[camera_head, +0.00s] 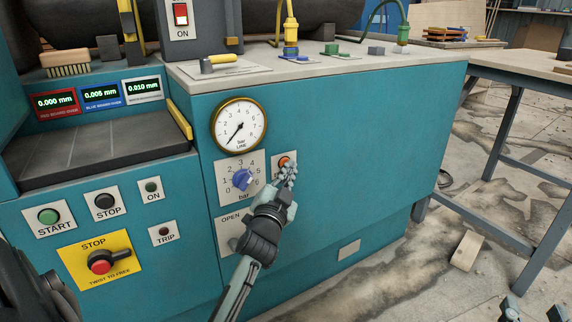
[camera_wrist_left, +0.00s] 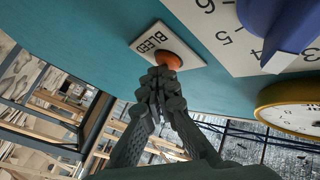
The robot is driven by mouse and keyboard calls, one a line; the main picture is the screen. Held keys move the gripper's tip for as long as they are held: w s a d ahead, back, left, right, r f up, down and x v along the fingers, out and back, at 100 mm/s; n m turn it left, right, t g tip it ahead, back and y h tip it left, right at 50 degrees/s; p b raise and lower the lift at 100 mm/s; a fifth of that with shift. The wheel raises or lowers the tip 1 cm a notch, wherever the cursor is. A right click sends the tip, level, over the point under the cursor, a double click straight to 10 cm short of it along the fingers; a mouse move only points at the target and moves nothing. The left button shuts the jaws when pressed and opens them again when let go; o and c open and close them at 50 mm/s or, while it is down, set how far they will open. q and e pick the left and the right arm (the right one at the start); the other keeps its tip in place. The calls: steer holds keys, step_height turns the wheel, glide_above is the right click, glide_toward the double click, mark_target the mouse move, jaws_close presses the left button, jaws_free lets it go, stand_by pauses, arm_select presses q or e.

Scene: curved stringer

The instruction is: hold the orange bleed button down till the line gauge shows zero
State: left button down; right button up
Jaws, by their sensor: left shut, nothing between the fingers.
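The orange bleed button (camera_head: 284,160) sits on a small plate on the teal panel. In the left wrist view the button (camera_wrist_left: 168,60) shows beside the word BLEED. My left gripper (camera_head: 289,172) is shut and empty, its fingertips (camera_wrist_left: 162,78) at the button's lower edge, overlapping it in view. They look in contact, but I cannot tell how far the button is pressed. The line gauge (camera_head: 239,125) has its needle pointing down-left at the low end of the scale; the exact reading is too small. My right gripper (camera_head: 533,311) shows only separated fingertips at the bottom right.
A blue knob (camera_head: 242,179) on a bar scale is left of the button. A yellow stop plate (camera_head: 99,260) with a red switch is lower left. A workbench (camera_head: 520,66) stands right.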

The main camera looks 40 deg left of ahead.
arm_select(q)
steer(key=shift+s+d, duration=0.3)
steer(key=shift+d, duration=0.35)
